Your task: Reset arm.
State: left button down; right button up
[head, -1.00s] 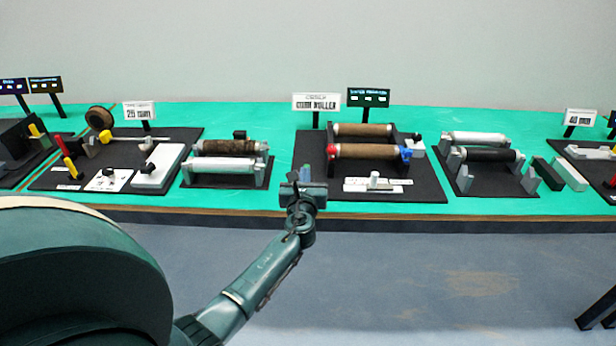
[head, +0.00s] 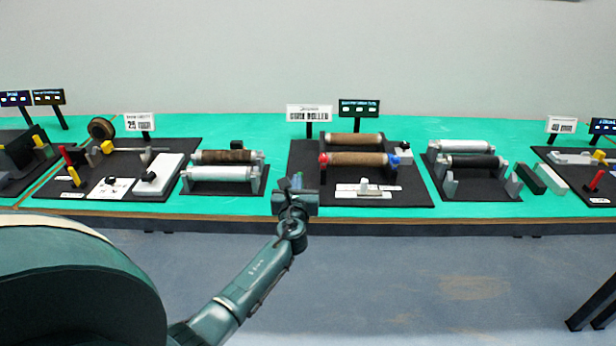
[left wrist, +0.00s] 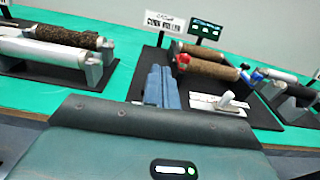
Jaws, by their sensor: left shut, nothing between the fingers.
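My left arm reaches up from the bottom of the head view, and its left gripper (head: 297,181) is in front of the table's front edge, before the middle station. In the left wrist view the blue-grey fingers (left wrist: 161,87) lie side by side, shut and empty. They appear over the left part of the black board (head: 345,196) with the gum roller sign (head: 309,113). They touch no object that I can see. My right gripper is in neither view.
The green table (head: 240,130) runs across the view. Beside the gripper stand the brown rollers (head: 356,159), a white roller (head: 220,173) and, further right, a black roller (head: 472,160). The floor (head: 400,270) in front is open. Black legs (head: 593,300) show at lower right.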

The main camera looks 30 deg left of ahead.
pick_arm(q)
jog(key=s+d+f+n+g+h, duration=0.1)
jog(key=s+d+f+n+g, duration=0.2)
jog(key=s+n, duration=0.6)
jog(key=s+d+f+n+g+h, duration=0.1)
jog(key=s+d+f+n+g, duration=0.25)
jog(key=s+n, duration=0.55)
jog(key=s+d+n+g+h, duration=0.2)
jog(key=s+d+n+h, duration=0.3)
jog(key=s, duration=0.4)
jog(key=s+d+n+g+h, duration=0.25)
jog(key=s+d+n, duration=0.25)
jog(key=s+d, duration=0.4)
jog(key=w+d+f+t+h, duration=0.1)
jog(key=w+d+f+t, duration=0.1)
jog(key=f, duration=0.3)
jog(key=w+d+f+m+t+h, duration=0.1)
jog(key=w+d+f+t, duration=0.1)
jog(key=f+t, duration=0.1)
jog(key=shift+w+f+t, duration=0.4)
jog(key=shift+f, duration=0.45)
